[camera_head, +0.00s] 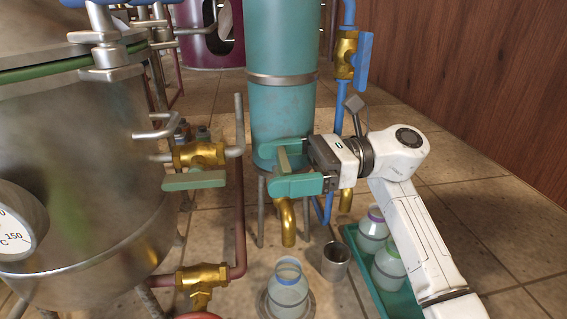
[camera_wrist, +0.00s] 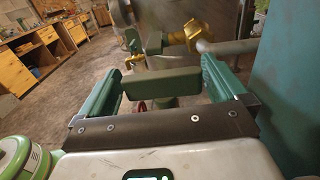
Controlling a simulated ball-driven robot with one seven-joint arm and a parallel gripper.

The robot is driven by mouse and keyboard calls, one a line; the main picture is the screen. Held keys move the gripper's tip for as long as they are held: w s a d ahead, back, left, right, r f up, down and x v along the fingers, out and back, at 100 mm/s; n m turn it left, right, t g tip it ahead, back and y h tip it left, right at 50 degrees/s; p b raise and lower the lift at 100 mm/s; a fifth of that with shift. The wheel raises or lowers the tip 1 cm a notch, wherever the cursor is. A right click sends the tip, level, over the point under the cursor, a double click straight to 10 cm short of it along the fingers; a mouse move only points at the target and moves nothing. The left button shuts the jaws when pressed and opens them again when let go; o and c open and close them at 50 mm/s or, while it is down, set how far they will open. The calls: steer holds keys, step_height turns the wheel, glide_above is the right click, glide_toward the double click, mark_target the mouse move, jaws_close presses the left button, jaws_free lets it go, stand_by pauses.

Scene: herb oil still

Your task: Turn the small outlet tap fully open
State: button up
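The small outlet tap shows in the head view as a brass spout (camera_head: 288,222) hanging below my gripper, at the foot of the teal column (camera_head: 283,110). The tap's body is mostly hidden behind my gripper.
A clear bottle (camera_head: 288,288) stands below the spout, with a metal cup (camera_head: 336,261) beside it. A green tray (camera_head: 359,268) holds more bottles at right. A steel kettle (camera_head: 80,170) with a brass green-handled valve (camera_head: 199,155) is at left. A blue-handled valve (camera_head: 362,62) is above right.

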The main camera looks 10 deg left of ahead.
mark_target(283, 158)
steer(key=shift+r, duration=0.15)
steer(key=shift+r, duration=0.3)
step_height(283, 158, up, 3)
steer(key=shift+f+p, duration=0.1)
steer(key=shift+p, duration=0.4)
steer(key=s+d+r+p, duration=0.2)
steer(key=s+d+r, duration=0.2)
steer(key=s+r, duration=0.5)
steer(key=shift+s+r+p, duration=0.15)
steer(key=shift+s+p, duration=0.25)
steer(key=shift+s, duration=1.8)
steer(key=shift+c, duration=0.4)
